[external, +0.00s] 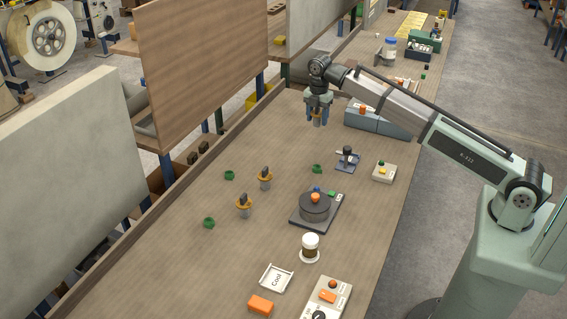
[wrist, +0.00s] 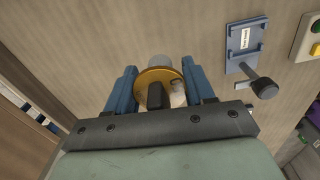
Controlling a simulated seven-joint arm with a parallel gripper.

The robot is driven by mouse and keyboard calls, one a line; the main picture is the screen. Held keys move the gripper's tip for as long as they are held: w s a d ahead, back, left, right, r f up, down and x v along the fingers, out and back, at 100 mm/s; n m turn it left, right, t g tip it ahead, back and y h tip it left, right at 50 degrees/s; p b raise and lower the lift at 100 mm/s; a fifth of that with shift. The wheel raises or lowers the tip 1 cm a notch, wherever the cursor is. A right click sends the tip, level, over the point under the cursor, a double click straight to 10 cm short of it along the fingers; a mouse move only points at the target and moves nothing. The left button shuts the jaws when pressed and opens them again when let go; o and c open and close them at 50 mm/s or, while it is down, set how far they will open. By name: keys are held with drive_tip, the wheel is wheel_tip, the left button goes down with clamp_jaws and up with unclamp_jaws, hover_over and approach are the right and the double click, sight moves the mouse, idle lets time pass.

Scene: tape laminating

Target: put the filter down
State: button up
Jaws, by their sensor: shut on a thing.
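My gripper (external: 318,113) hangs above the back part of the workbench, pointing down, with clear air beneath it. In the wrist view its two blue fingers (wrist: 158,92) are shut on a filter (wrist: 178,75), which has a gold round flange, a black grip and a grey cylinder below. Two similar filters, gold-flanged with dark grips, stand upright on the bench: one farther back (external: 265,178) and one nearer (external: 244,205).
Green rings lie at the left (external: 229,175), near left (external: 208,222) and centre (external: 317,168). A blue lever fixture (external: 347,160), a button box (external: 384,172) and a dark round device (external: 315,208) stand to the right. Bare wood (external: 285,125) is left of my gripper.

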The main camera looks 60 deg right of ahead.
drive_tip(key=shift+a+r, duration=0.15)
drive_tip(key=shift+r, duration=0.3)
drive_tip(key=w+a+n, duration=0.1)
drive_tip(key=w+a, duration=0.2)
drive_tip(key=a, duration=0.6)
drive_tip(key=w+a, duration=0.3)
drive_tip(key=a, duration=0.6)
drive_tip(key=shift+m, duration=0.9)
drive_tip(key=shift+d+f, duration=0.15)
drive_tip(key=shift+f, duration=4.5)
drive_tip(key=shift+f, duration=0.1)
drive_tip(key=o, duration=1.1)
drive_tip(key=shift+c, duration=0.2)
